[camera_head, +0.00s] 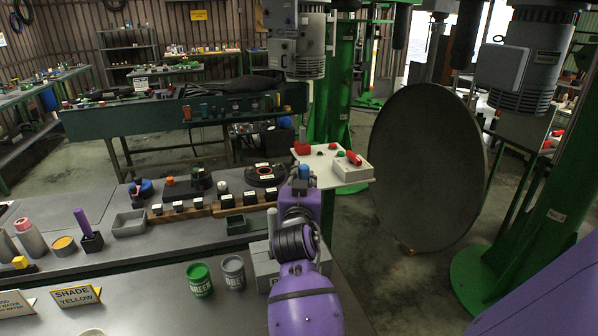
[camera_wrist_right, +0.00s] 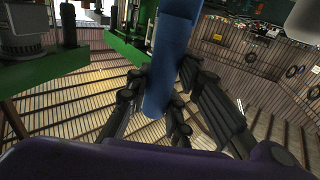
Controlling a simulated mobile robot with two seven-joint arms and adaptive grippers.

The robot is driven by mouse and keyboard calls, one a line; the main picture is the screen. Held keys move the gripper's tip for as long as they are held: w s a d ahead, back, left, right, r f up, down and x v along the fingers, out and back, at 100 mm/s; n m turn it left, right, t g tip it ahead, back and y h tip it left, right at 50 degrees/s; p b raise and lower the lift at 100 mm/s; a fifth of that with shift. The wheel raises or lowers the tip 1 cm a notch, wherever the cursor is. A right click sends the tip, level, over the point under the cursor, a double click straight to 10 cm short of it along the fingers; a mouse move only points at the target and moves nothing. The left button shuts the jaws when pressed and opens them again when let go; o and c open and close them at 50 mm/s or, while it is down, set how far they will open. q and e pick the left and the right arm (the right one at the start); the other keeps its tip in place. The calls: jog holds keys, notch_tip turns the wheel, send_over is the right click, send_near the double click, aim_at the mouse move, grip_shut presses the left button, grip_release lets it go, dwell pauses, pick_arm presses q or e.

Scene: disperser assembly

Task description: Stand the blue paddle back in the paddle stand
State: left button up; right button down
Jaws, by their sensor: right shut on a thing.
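My right gripper (camera_wrist_right: 157,95) is shut on the blue paddle (camera_wrist_right: 173,42), whose blue body runs up between the fingers in the right wrist view. In the head view my purple right arm reaches away from me, and a small blue end of the paddle (camera_head: 303,171) shows above the wrist; the fingers are mostly hidden. A wooden rack (camera_head: 186,213) with several small black labelled blocks sits on the bench to the left of my right gripper. I cannot tell for sure which holder is the paddle stand. My left gripper is out of view.
A purple stick stands in a black block (camera_head: 92,242) at left. A grey tray (camera_head: 129,224), green tin (camera_head: 200,279) and grey tin (camera_head: 233,272) stand on the bench. A white control panel (camera_head: 330,165) with red buttons is beyond my gripper. A large grey disc (camera_head: 428,165) stands right.

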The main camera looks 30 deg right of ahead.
jog(key=shift+s+a+f, duration=0.15)
jog(key=shift+s+f, duration=0.1)
jog(key=shift+f, duration=0.35)
notch_tip(320, 180, down, 4)
jog(key=shift+w+f+b, duration=0.1)
jog(key=shift+w+b, duration=0.05)
jog(key=shift+b, duration=0.3)
notch_tip(320, 180, down, 5)
jog(key=b, duration=0.3)
jog(key=shift+f, duration=0.3)
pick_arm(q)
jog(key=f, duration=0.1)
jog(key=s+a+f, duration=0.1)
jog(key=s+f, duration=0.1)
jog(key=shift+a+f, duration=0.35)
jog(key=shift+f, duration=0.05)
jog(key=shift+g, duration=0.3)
